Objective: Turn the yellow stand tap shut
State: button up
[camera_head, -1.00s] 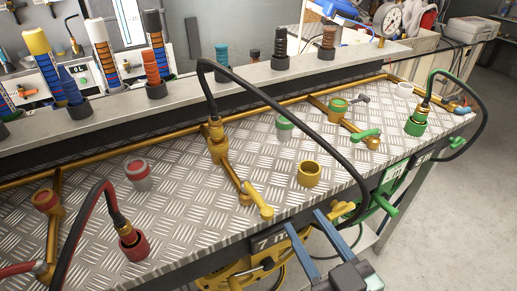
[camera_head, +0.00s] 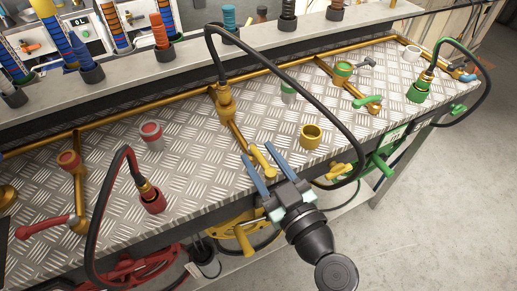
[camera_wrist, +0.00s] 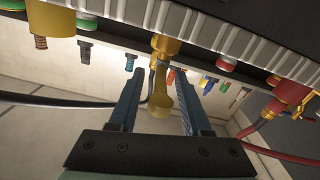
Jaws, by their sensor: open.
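The yellow stand tap's lever (camera_head: 262,161) points toward the bench's front edge, at the end of a brass pipe branch (camera_head: 236,133). My gripper (camera_head: 256,151) reaches in from the front, its two blue fingers open on either side of the lever. In the wrist view the lever (camera_wrist: 160,88) hangs between the fingers of my gripper (camera_wrist: 160,78), with gaps visible on both sides. Above it on the branch, a yellow fitting (camera_head: 225,101) carries a black hose (camera_head: 300,84).
A yellow socket (camera_head: 311,137) stands just right of the lever. A green tap (camera_head: 367,103) is further right and a red tap (camera_head: 45,227) far left. A yellow reel handle (camera_head: 243,240) sits below the bench edge. Floor at the right is clear.

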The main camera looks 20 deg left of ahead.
jog(key=shift+w+a, duration=0.4)
jog(key=shift+a, duration=0.2)
grip_shut()
jog(key=shift+d, duration=0.1)
dwell(1.0)
